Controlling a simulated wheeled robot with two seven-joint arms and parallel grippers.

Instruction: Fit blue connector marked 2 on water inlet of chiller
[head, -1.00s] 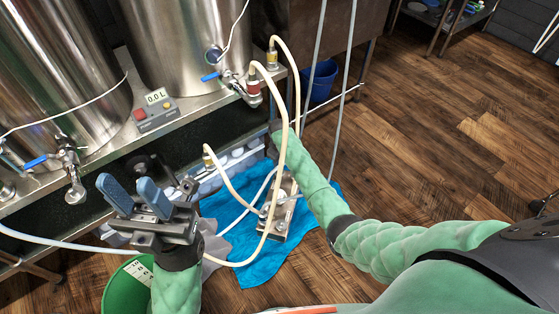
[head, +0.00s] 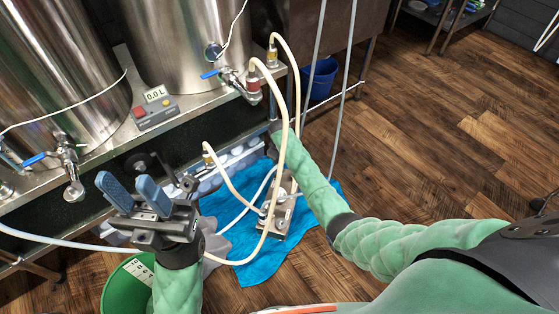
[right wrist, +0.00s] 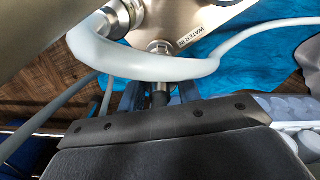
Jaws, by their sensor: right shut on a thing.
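The chiller (head: 278,222) is a metal plate unit on a blue towel in the head view. In the right wrist view its metal face (right wrist: 205,22), lettered WATER IN, shows at the top. A hex fitting (right wrist: 160,46) sits beside that lettering. My right gripper (right wrist: 158,94) has blue fingers shut on a dark, narrow piece, in line with the fitting. A pale hose crosses between them, so contact is hidden. I cannot make out the connector's blue colour or mark 2. My left gripper (head: 128,190) is open and empty, left of the chiller. The right gripper is not clear in the head view.
A cream hose (head: 291,130) loops from the tank valve down to the chiller. The steel bench edge (head: 165,122) is behind my left gripper. A green bucket (head: 122,290) stands below it. The blue towel (head: 250,270) lies on wooden floor, clear to the right.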

